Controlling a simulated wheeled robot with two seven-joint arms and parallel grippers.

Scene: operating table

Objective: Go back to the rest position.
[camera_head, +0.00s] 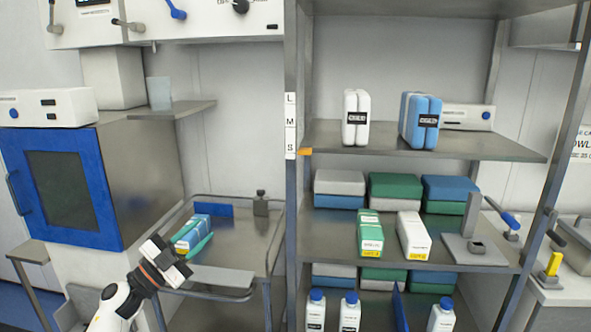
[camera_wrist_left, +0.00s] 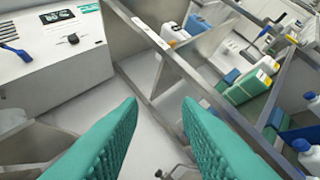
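My left gripper (camera_head: 190,243) is in the lower left of the head view, in front of the steel cart. Its two green fingers are spread apart. The left wrist view shows the same green fingers (camera_wrist_left: 160,125) wide apart with nothing between them. My right gripper is in neither view.
A shelf rack (camera_head: 325,135) to the right holds packs, boxes and white bottles. A blue-doored cabinet (camera_head: 105,190) stands left.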

